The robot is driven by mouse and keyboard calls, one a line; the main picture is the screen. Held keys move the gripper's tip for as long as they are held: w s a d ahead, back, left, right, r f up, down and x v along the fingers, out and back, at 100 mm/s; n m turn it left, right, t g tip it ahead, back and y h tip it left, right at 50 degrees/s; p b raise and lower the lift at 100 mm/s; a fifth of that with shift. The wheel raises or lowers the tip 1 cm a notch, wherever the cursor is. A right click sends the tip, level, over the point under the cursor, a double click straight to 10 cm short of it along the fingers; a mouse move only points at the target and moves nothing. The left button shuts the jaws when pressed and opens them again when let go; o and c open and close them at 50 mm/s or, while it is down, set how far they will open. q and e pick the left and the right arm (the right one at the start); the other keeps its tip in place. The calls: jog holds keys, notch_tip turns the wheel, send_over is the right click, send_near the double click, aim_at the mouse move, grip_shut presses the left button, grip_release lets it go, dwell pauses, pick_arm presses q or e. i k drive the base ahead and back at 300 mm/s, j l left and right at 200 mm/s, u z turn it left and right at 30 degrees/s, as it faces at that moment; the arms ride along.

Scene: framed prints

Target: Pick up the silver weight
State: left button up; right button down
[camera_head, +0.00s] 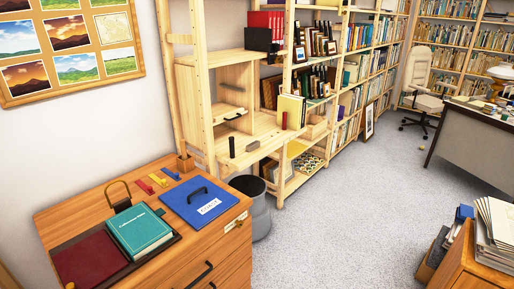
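I cannot make out a silver weight for certain in the head view. A small pale thing (70,285) sits at the bottom edge by the red book, too small and cut off to identify. The wooden cabinet (70,215) at the lower left bears a dark tray with a dark red book (90,262) and a teal book (139,231). A blue binder (199,203) with a black handle and white label lies to their right. Neither of my grippers is in view.
Small red, yellow and blue pieces (158,180) lie at the cabinet's back. A grey bin (259,222) stands beside the cabinet. A pale wooden shelf unit (205,110) holds books and frames. A paper-stacked cabinet (458,268) stands lower right. Carpet (340,220) between is clear.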

aim_at(250, 148)
jog(key=i+l+u, duration=0.2)
jog(key=i+l, duration=0.65)
jog(key=l, duration=0.15)
